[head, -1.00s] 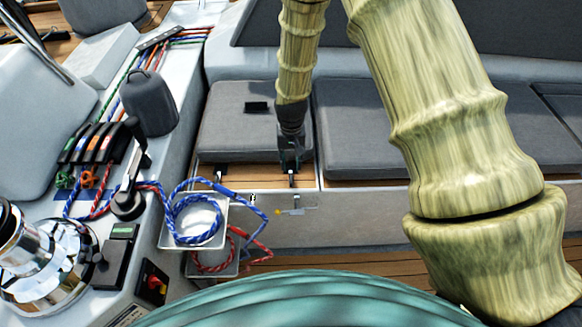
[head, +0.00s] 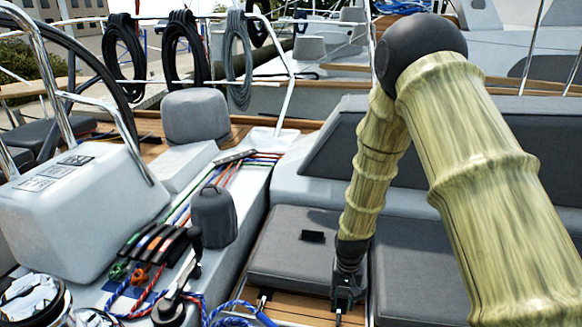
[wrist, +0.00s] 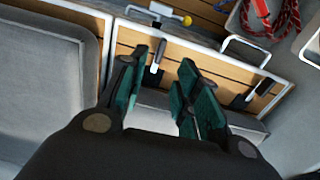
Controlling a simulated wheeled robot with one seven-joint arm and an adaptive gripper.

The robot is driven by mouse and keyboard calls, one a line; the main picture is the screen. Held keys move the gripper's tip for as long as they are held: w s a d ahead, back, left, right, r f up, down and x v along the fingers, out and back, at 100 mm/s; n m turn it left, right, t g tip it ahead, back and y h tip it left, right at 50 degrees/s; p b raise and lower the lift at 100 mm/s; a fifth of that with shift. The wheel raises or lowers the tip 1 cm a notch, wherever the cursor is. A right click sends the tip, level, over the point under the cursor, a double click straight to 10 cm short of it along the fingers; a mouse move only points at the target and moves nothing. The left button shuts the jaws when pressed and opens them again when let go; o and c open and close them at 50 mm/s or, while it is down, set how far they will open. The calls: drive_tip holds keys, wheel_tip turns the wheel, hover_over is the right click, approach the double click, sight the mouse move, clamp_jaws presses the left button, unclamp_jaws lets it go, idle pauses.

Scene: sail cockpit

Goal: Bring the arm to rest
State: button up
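My arm comes down from the right in the head view, in yellow-green, bamboo-like segments. My gripper (head: 346,297) points down at the front edge of the grey seat, over a strip of wooden slats. In the wrist view my gripper (wrist: 163,66) shows two green-padded fingers apart with nothing between them. A dark latch with a pale handle (wrist: 157,54) shows beyond the fingers. I cannot tell whether the fingertips touch anything.
A grey cushion (head: 290,258) with a small black item (head: 312,236) lies left of my arm. The pale side console (head: 243,205) carries coloured ropes, clutches (head: 150,244) and a dark capped winch (head: 213,217). Red rope (wrist: 283,18) lies at the wrist view's upper right.

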drive_tip(key=s+d+f+n, duration=0.1)
drive_tip(key=s+f, duration=0.4)
drive_tip(key=s, duration=0.7)
drive_tip(key=s+d+f, duration=0.1)
drive_tip(key=s+f, duration=0.4)
drive_tip(key=s, duration=0.6)
drive_tip(key=s+d+f+n, duration=0.1)
drive_tip(key=s+f, duration=0.4)
drive_tip(key=s, duration=0.7)
drive_tip(key=shift+s+n+p, duration=0.3)
drive_tip(key=shift+s+p, duration=0.05)
drive_tip(key=shift+f, duration=0.15)
